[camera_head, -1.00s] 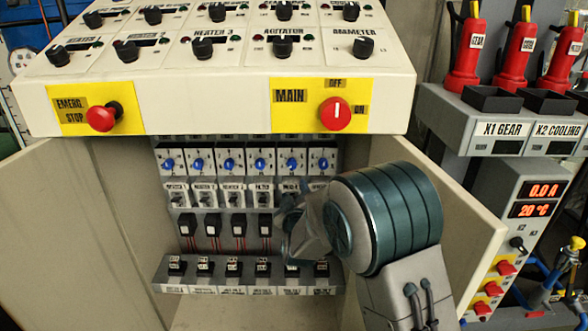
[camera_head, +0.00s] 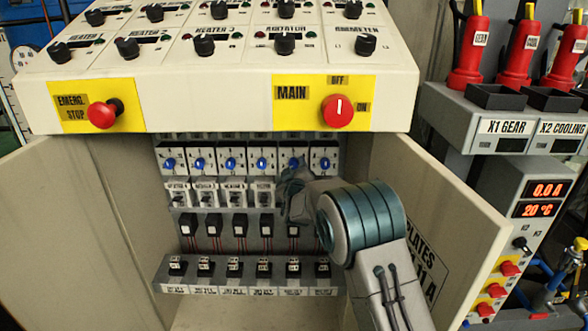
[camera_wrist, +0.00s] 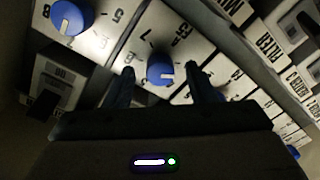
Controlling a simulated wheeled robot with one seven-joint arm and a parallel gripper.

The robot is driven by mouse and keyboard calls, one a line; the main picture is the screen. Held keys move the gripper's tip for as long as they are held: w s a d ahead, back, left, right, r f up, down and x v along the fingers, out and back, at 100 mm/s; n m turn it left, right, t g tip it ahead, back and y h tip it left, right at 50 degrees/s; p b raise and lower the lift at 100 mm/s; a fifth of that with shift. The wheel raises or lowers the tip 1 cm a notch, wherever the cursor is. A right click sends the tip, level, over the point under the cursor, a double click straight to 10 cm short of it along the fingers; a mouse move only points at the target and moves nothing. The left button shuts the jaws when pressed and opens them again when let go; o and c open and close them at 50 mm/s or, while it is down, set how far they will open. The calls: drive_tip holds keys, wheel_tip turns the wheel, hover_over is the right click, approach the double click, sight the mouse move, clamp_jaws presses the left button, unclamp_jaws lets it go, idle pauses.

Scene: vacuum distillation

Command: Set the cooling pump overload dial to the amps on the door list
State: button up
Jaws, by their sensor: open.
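A row of blue overload dials (camera_head: 231,163) on white plates runs across the cabinet's upper inside. My gripper (camera_head: 296,178) is in front of the row's right part, just below the fifth dial from the left (camera_head: 294,162). In the wrist view my gripper (camera_wrist: 160,72) is open, its two dark fingers on either side of one blue dial (camera_wrist: 160,74).
Below the dials are switches (camera_head: 205,192), black blocks (camera_head: 213,224) and a labelled terminal row (camera_head: 205,268). The control console (camera_head: 210,95) overhangs the opening. The open left door (camera_head: 70,230) and right door (camera_head: 440,200) flank it. Another blue dial (camera_wrist: 67,17) is close by.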

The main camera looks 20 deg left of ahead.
drive_tip(key=shift+w+a, duration=0.15)
drive_tip(key=shift+w, duration=0.35)
drive_tip(key=c, duration=1)
